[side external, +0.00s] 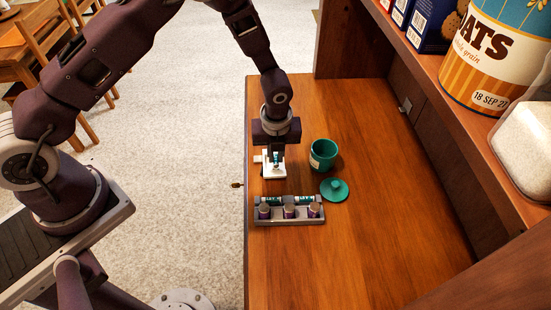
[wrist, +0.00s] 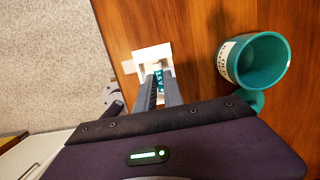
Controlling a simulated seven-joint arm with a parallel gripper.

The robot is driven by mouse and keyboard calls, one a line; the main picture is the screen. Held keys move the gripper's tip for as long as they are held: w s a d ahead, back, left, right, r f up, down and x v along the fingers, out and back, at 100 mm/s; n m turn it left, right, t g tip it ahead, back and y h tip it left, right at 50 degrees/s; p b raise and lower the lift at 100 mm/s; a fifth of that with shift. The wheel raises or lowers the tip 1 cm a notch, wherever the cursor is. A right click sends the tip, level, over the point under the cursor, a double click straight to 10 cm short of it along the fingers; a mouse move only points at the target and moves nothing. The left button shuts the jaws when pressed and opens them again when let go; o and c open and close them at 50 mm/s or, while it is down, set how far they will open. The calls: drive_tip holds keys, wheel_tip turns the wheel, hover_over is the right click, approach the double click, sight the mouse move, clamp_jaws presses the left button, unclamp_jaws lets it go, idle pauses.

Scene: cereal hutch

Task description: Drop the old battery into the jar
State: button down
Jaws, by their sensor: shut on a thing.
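My gripper (side external: 276,158) points down at a small white holder (side external: 267,171) near the left edge of the wooden top. In the wrist view the gripper (wrist: 160,78) is shut on a teal battery (wrist: 158,77) with pale lettering, and the white holder (wrist: 151,52) surrounds it. I cannot tell whether the battery is seated in the holder or just above it. The green jar (side external: 323,155) stands open and upright to the right of the gripper. The jar also shows in the wrist view (wrist: 265,60), with a white label, and the part of its inside in view looks empty.
The green lid (side external: 334,189) lies beside the jar. A grey tray (side external: 290,220) with several batteries is in front of the holder. A shelf (side external: 440,70) with an oats canister (side external: 490,55) and boxes overhangs the right side. The wooden top behind the jar is clear.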

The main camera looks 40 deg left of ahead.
drive_tip(key=s+a+r+n+t+h, duration=0.1)
drive_tip(key=s+r+n+t, duration=0.15)
drive_tip(key=r+n, duration=0.8)
drive_tip(key=s+a+r+n+t+h, duration=0.15)
drive_tip(key=s+r+n, duration=0.3)
drive_tip(key=n, duration=1.05)
drive_tip(key=w+a+f+t, duration=0.25)
drive_tip(key=w+f, duration=0.25)
drive_tip(key=w, duration=0.3)
drive_tip(key=m+t+h, duration=0.4)
drive_tip(key=m+h, duration=0.4)
drive_tip(key=h, duration=0.2)
hover_over(313, 167)
drive_tip(key=f, duration=0.2)
drive_tip(key=shift+g, duration=0.25)
drive_tip(key=shift+w+a+f, duration=0.1)
drive_tip(key=shift+w+f, duration=0.05)
drive_tip(key=shift+f, duration=1.2)
drive_tip(key=shift+w+f, duration=0.1)
drive_tip(key=shift+f, duration=1.25)
